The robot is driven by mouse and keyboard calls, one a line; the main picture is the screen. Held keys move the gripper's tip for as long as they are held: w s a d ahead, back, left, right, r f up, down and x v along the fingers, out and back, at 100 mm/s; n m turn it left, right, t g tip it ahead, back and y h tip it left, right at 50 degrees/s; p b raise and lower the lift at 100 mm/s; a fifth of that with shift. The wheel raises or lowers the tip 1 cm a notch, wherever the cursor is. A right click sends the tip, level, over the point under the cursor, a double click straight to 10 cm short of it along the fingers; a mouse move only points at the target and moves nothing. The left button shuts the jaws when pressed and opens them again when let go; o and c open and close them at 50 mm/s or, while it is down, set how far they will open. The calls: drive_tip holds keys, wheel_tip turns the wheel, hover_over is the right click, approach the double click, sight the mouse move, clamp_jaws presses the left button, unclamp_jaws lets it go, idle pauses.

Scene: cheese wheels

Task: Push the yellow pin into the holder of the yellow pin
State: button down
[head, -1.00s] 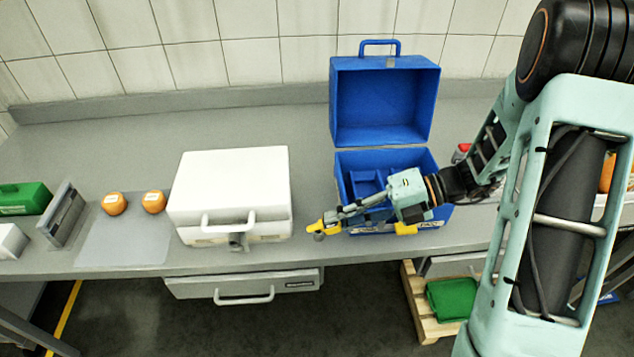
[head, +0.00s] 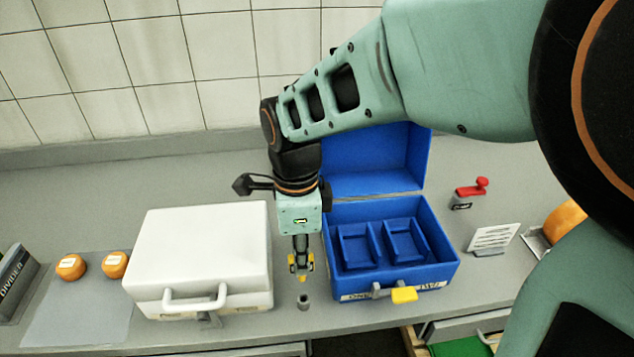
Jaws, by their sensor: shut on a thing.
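My gripper (head: 301,266) points straight down between the white case and the blue case in the head view. Its yellow-tipped fingers are shut on the yellow pin (head: 302,279), which shows as a small yellow tip below them. A small grey upright cylinder, which looks like the holder of the yellow pin (head: 303,301), stands on the bench near the front edge. The pin appears just above the holder and roughly in line with it. A small gap seems to show between them, but the exact depth is hard to tell.
The open blue case (head: 440,270) with a yellow latch (head: 404,294) stands close on the right. The closed white case (head: 205,255) stands close on the left. Two orange cheese wheels (head: 115,264) (head: 71,267) lie farther left. A red-handled tool (head: 472,188) is at the back right.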

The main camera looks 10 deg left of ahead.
sight(302, 280)
drive_tip(key=shift+s+r, duration=0.1)
drive_tip(key=shift+r, duration=0.1)
drive_tip(key=shift+f+b, duration=2.1)
drive_tip(key=shift+f, duration=0.9)
drive_tip(key=shift+f+b, duration=1.45)
drive_tip(key=shift+f, duration=0.65)
drive_tip(key=c, duration=1.8)
unclamp_jaws()
drive_tip(key=shift+r, duration=0.15)
wheel_tip(302, 280, up, 7)
drive_tip(key=shift+r, duration=0.2)
